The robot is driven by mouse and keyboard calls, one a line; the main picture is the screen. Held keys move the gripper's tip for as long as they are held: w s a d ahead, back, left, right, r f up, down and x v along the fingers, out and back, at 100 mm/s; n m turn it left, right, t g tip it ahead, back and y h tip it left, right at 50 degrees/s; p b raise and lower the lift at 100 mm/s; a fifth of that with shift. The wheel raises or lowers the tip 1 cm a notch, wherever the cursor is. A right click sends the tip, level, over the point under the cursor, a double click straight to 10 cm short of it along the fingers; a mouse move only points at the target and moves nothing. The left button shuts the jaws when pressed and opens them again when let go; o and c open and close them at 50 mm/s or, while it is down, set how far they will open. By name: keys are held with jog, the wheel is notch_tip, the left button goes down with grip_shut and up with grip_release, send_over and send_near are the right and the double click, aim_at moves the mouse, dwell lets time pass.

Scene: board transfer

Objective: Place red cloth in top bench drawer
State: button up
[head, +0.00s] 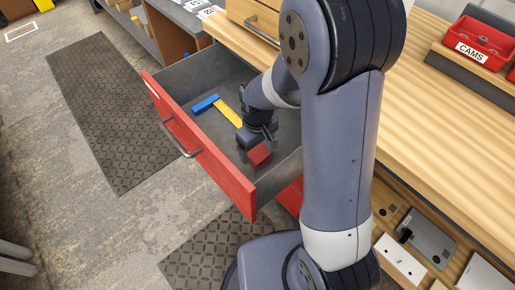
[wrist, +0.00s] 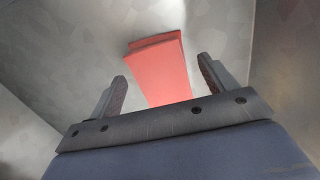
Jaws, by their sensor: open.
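The red cloth (head: 260,154) lies on the grey floor of the open top bench drawer, near its right side. The drawer has a red front (head: 205,155) with a metal handle and is pulled out from the bench. In the wrist view the cloth (wrist: 160,68) looks folded and sits between and beyond the two fingers. My gripper (head: 257,150) reaches down into the drawer at the cloth. In the wrist view my gripper (wrist: 162,92) is open, its fingers apart on either side of the cloth. Whether a finger touches the cloth cannot be told.
A blue and yellow tool (head: 218,108) lies in the drawer left of my gripper. A dark mat (head: 100,105) covers the floor left of the drawer.

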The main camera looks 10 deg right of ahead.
aim_at(258, 152)
notch_tip(258, 152, up, 11)
jog(key=p, duration=0.1)
jog(key=shift+f+p, duration=0.2)
jog(key=shift+p, duration=0.2)
dwell(1.0)
